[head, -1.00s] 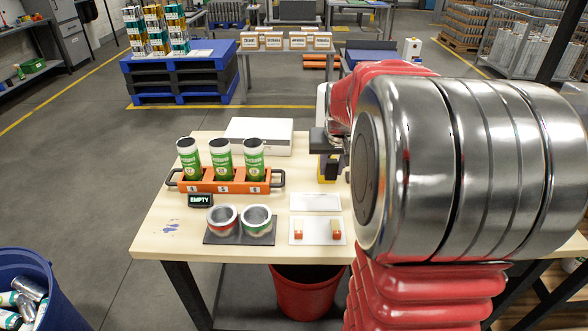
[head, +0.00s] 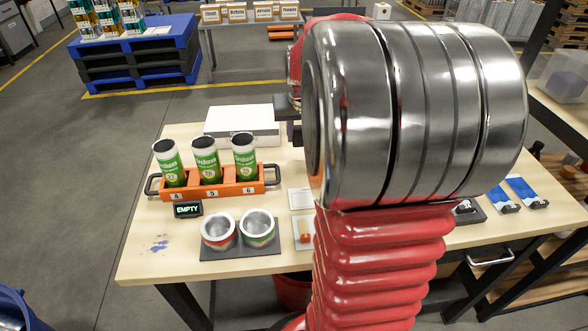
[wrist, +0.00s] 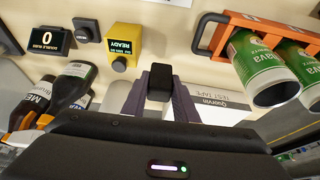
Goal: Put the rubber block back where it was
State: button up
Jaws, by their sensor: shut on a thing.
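In the wrist view my gripper (wrist: 168,90) is shut on a small black block (wrist: 160,80), taken to be the rubber block, between its purple-grey fingers. The block appears to be over the pale tabletop, between the yellow READY box (wrist: 125,42) and a white TEST TAPE item (wrist: 222,108). I cannot tell whether it touches anything below. In the head view my arm hides the gripper's tips and the block. The block's former place cannot be made out.
An orange rack (head: 212,190) holds three green cans on the table (head: 150,265). Two open cans stand on a dark mat (head: 240,250). The wrist view shows dark bottles (wrist: 72,85), a display reading 0 (wrist: 50,40) and a dark knobbed box (wrist: 87,30).

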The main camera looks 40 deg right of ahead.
aim_at(298, 146)
jog(key=shift+w+a, duration=0.1)
jog(key=shift+f, duration=0.15)
jog(key=shift+a+f, duration=0.1)
jog(key=shift+f, duration=2.85)
jog(key=shift+f, duration=1.9)
jog(key=o, duration=1.1)
jog(key=shift+f, duration=0.1)
jog(key=shift+c, duration=0.2)
